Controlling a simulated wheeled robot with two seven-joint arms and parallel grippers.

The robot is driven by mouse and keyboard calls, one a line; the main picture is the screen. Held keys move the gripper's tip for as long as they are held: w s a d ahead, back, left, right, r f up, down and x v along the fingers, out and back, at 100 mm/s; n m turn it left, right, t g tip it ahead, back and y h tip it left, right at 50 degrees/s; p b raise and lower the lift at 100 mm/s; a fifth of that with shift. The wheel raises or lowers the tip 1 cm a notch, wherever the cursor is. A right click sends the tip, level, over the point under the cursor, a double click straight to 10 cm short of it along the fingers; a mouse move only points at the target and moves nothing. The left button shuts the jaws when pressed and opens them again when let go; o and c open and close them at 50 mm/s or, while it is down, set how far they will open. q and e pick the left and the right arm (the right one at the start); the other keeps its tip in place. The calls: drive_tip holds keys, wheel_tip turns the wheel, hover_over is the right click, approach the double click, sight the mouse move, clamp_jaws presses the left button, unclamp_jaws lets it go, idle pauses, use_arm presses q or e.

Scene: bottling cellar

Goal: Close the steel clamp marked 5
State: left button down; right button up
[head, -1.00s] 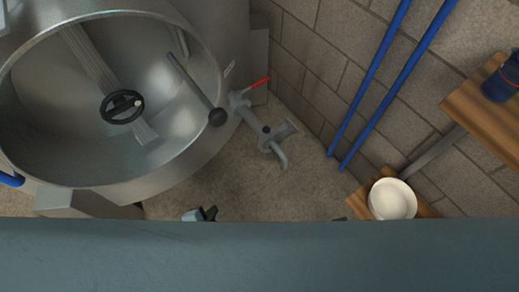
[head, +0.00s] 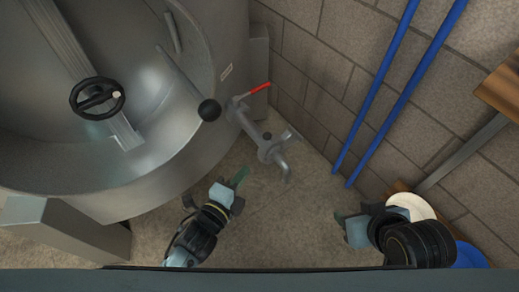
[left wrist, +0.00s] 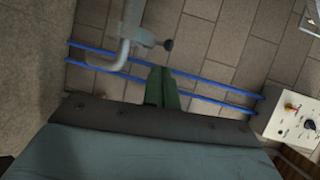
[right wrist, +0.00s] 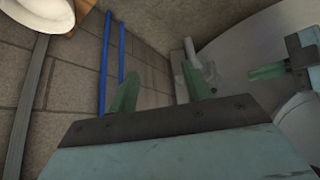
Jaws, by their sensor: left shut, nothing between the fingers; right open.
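A steel lever with a black ball knob (head: 209,110) lies across the rim of the big steel vat (head: 185,160). A small pale label (head: 226,71) is on the vat beside it; its marking is too small to read, so I cannot tell whether this lever is the clamp marked 5. My left gripper (head: 241,176) is shut and empty, below the vat's outlet pipe. Its closed green fingers show in the left wrist view (left wrist: 162,86). My right gripper (head: 342,222) is open and empty at the lower right. Its spread fingers show in the right wrist view (right wrist: 160,86).
A black handwheel (head: 97,98) sits over the vat. Blue pipes (head: 391,108) run along the block wall. A white bowl (head: 413,206) is behind my right gripper. A control box (left wrist: 290,115) is on the wall.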

use_arm(q)
drive_tip(key=b, duration=0.2)
approach(271, 141)
drive_tip(key=w, duration=0.1)
drive_tip(key=w+b, duration=0.1)
drive_tip(key=w, duration=0.1)
drive_tip(key=w+d+r, duration=0.1)
drive_tip(key=shift+w+d, duration=0.1)
drive_tip(key=shift+w, duration=0.1)
use_arm(e)
drive_tip(key=w+a+r+t+y, duration=0.3)
drive_tip(key=w+a+r+t, duration=0.2)
drive_tip(key=w+r+t, duration=0.3)
wheel_tip(271, 141, up, 4)
drive_tip(key=shift+w+f+n+t, duration=0.25)
drive_tip(key=shift+w+n+t, duration=0.1)
drive_tip(key=shift+t, duration=0.45)
drive_tip(key=shift+f, duration=0.1)
